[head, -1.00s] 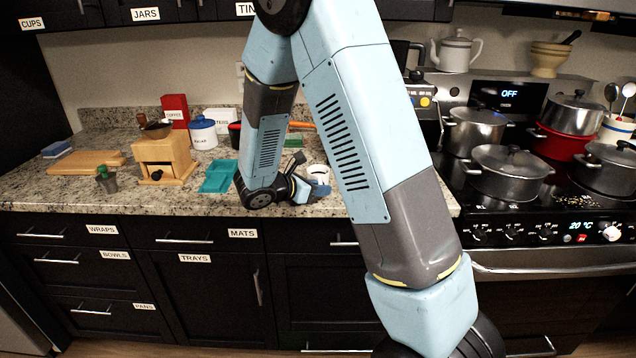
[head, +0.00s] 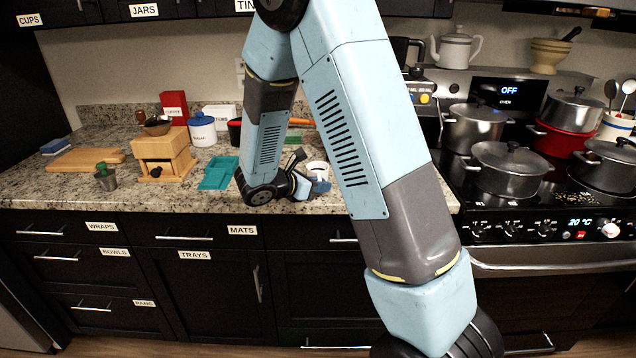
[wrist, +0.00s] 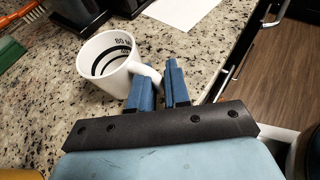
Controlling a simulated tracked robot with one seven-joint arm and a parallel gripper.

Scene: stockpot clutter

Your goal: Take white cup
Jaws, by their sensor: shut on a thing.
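The white cup (wrist: 104,62) stands upright on the granite counter in the wrist view, with dark rings and small dark markings inside. Its handle points right, toward my gripper. My gripper (wrist: 158,82) has its blue fingers at the cup's handle and is shut on it. In the head view, the cup (head: 317,167) shows only in part at the counter's front area, behind my gripper (head: 320,186). The exact contact of the fingers on the handle is partly hidden.
A teal tray (head: 218,173) and a wooden grinder (head: 163,154) are left of my gripper. A white sheet (wrist: 182,10) lies beyond the cup. The counter's front edge is close on the right in the wrist view. The stove (head: 540,225) stands at the right.

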